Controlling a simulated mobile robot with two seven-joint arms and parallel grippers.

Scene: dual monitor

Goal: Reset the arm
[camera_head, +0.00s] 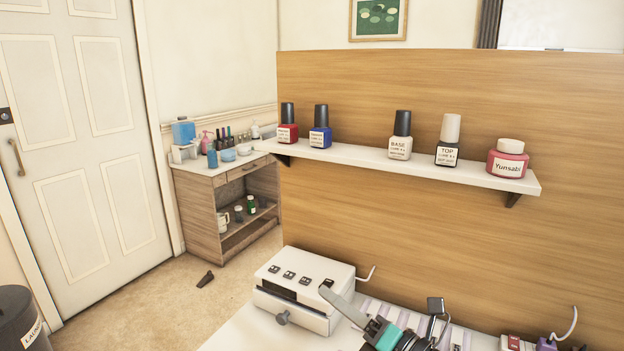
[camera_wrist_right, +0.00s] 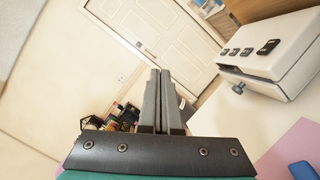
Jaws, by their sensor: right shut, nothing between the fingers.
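My right gripper (camera_head: 326,294) comes in at the bottom of the head view, above the white table. Its grey fingers point up and to the left, in front of a white box-shaped device with a knob (camera_head: 310,275). In the right wrist view the two fingers of my right gripper (camera_wrist_right: 160,75) lie together, with nothing between them. The white device (camera_wrist_right: 275,60) stands at the right there, apart from the fingers. My left gripper is in neither view.
A wooden partition (camera_head: 400,85) bears a white shelf (camera_head: 365,162) with several bottles and a pink jar (camera_head: 508,160). The white table (camera_head: 235,338) has room left of the device. Behind are a cabinet (camera_head: 192,215) and a door (camera_head: 75,130). A dark bin (camera_head: 15,305) stands at far left.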

